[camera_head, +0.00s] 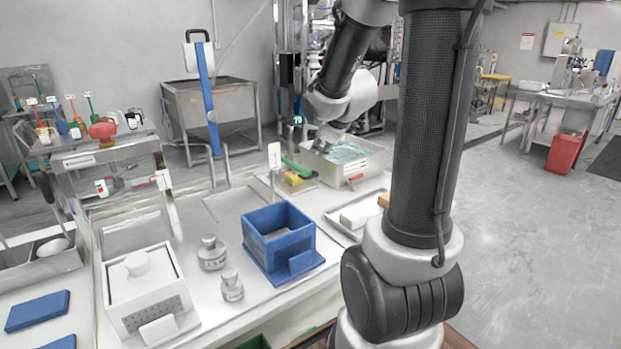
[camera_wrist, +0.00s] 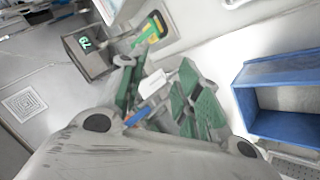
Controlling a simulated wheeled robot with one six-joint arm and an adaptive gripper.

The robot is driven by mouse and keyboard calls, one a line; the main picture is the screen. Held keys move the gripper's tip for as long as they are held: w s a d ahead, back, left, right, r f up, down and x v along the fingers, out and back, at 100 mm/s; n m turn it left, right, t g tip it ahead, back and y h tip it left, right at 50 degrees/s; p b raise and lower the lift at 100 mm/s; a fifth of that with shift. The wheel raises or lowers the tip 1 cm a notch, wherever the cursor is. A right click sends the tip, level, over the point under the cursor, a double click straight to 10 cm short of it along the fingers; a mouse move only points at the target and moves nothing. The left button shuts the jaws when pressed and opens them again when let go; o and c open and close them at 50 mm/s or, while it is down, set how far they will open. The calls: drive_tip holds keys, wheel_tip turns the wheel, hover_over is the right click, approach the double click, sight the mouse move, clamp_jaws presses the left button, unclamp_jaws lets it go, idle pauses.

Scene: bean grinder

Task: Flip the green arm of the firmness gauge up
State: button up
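The firmness gauge seems to be the small yellow-and-green device (camera_head: 293,179) on the counter beside the metal tub. Its green arm (camera_head: 298,168) lies low and slanted, close to the counter, in the head view. In the wrist view a yellow-and-green piece (camera_wrist: 152,30) shows near the top, apart from my gripper. My gripper (camera_head: 322,142) hangs over the left part of the tub, above and right of the green arm. In the wrist view, dark green textured parts that look like the fingers of my gripper (camera_wrist: 156,68) stand apart, with a small white piece (camera_wrist: 153,83) seen between them.
The metal tub (camera_head: 352,170) of bluish liquid is below my gripper. A blue box (camera_head: 292,262) stands nearer, also in the wrist view (camera_wrist: 285,68). A white sign (camera_head: 274,155) stands left of the gauge. A lit display (camera_wrist: 83,42) is behind. Grey weights (camera_head: 211,253) stand at front.

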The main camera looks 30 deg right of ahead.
drive_tip(key=w+d+f+n+t+y, duration=0.1)
drive_tip(key=w+d+f+n+t, duration=0.2)
drive_tip(key=w+d+f+n, duration=0.45)
drive_tip(key=n+t+y, duration=0.2)
drive_tip(key=n+t, duration=0.1)
approach(313, 177)
drive_tip(key=x, duration=0.3)
drive_tip(key=shift+s+f, duration=0.1)
drive_tip(key=shift+f, duration=0.1)
drive_tip(key=shift+w+f+t, duration=0.1)
drive_tip(key=shift+w+t, duration=0.1)
drive_tip(key=shift+t, duration=0.1)
drive_tip(key=x, duration=0.7)
drive_tip(key=shift+w, duration=0.15)
drive_tip(key=shift+c, duration=0.2)
clamp_jaws()
